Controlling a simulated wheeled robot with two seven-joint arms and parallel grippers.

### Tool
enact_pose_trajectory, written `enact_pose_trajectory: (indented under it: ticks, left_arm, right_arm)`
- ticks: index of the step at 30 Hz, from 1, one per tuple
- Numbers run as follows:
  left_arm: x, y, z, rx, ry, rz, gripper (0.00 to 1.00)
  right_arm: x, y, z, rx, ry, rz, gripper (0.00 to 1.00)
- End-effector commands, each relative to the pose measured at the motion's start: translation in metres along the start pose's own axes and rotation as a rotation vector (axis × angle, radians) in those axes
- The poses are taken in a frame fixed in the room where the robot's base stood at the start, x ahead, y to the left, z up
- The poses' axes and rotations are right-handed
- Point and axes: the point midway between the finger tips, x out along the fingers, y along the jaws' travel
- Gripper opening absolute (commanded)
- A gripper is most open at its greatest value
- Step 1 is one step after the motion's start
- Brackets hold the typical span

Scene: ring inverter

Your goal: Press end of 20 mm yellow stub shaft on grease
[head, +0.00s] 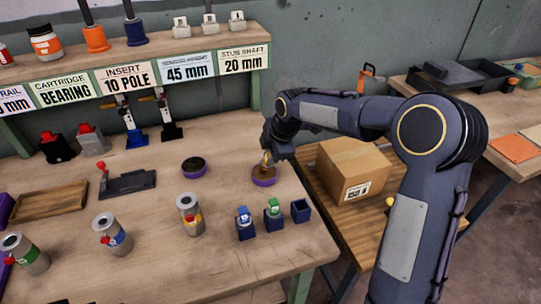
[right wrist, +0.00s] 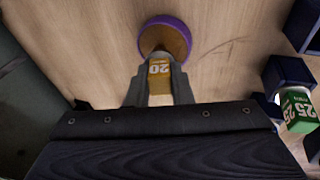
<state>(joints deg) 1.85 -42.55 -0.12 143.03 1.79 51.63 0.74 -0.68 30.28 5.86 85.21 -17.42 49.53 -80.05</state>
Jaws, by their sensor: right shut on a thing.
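The yellow 20 mm stub shaft (right wrist: 159,72) is held between the fingers of my right gripper (right wrist: 160,88) in the right wrist view. In the head view the shaft (head: 266,158) is upright, with my right gripper (head: 270,152) around its upper part. Its lower end is over the brown grease in a round purple-rimmed dish (head: 264,182). The grease dish also shows in the right wrist view (right wrist: 165,36). The shaft's end appears at the grease, but I cannot tell whether it touches. My left gripper is not in view.
A second purple-rimmed dish (head: 193,167) with dark contents stands to the left. Small blue holders, two with blue and green pieces (head: 273,208), stand in front. A metal cylinder (head: 190,214) is front left. A cardboard box (head: 352,168) sits right of the bench. A labelled shelf (head: 190,73) runs behind.

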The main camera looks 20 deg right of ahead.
Motion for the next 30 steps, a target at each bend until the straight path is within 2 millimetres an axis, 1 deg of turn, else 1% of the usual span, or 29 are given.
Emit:
enact_pose_trajectory:
  ticks: [5,24,30]
  left_arm:
    - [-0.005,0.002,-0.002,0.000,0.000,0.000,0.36]
    - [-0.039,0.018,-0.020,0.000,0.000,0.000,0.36]
    - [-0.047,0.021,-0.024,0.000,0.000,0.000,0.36]
  right_arm:
    - [-0.005,0.001,-0.001,0.000,0.000,-0.003,0.00]
    - [-0.055,0.018,-0.010,0.000,0.000,0.000,0.00]
    - [-0.067,0.021,-0.012,0.000,0.000,0.000,0.00]
